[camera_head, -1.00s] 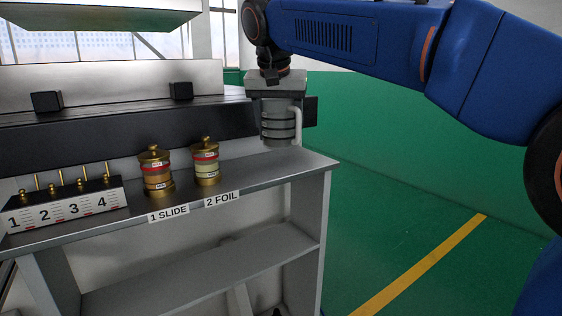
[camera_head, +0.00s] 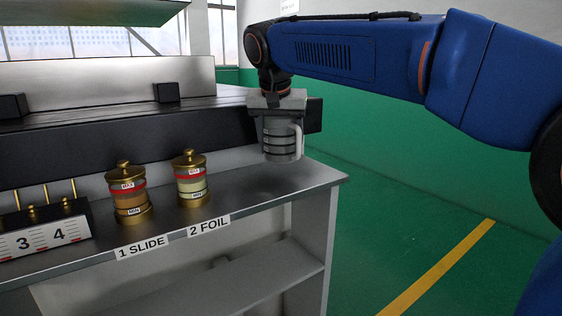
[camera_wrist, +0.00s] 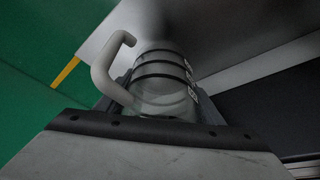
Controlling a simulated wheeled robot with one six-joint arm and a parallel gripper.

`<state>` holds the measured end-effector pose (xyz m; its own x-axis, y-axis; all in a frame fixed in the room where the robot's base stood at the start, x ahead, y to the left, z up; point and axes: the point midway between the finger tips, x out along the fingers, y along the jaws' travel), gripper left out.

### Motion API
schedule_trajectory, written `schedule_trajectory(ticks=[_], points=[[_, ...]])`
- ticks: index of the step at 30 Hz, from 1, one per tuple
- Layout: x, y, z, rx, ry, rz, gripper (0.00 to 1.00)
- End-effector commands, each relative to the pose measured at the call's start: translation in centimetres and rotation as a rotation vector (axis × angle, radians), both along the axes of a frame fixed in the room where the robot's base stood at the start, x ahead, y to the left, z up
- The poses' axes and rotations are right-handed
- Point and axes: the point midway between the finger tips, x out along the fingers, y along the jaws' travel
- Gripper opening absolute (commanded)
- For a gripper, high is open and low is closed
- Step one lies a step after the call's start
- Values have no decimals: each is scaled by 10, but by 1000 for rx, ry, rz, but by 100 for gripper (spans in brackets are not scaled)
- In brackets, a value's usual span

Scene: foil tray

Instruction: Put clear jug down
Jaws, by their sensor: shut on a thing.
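The clear jug (camera_head: 281,146) is a grey see-through cylinder with dark bands and a pale handle on its right. My gripper (camera_head: 278,112) is shut on the jug near its top and holds it upright over the right end of the metal shelf (camera_head: 265,200). A soft shadow lies on the shelf below, and the jug's base looks a little above the surface. In the wrist view the jug (camera_wrist: 165,75) sits between the fingers of my gripper (camera_wrist: 160,98), with its handle at the left.
Two brass-lidded canisters with labels, 1 SLIDE (camera_head: 129,195) and 2 FOIL (camera_head: 191,180), stand left of the jug. A numbered block with brass pegs (camera_head: 42,232) is at the far left. A black machine (camera_head: 150,135) runs behind the shelf. The shelf's right end around the jug is clear.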

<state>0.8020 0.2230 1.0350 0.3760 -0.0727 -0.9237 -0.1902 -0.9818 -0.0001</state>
Motion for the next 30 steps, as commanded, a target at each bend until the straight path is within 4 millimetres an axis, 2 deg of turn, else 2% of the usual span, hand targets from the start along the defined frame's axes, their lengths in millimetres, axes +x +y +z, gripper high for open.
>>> schedule_trajectory(ticks=[5, 12, 23, 24, 26, 30], points=[[0, 0, -12, -1, 1, 0, 36], [0, 0, -41, -1, 1, 1, 36], [0, 0, -45, 0, 0, 0, 36], [0, 0, -46, 0, 0, 0, 64], [0, 0, -45, 0, 0, 0, 78], [0, 0, -45, 0, 0, 0, 80]])
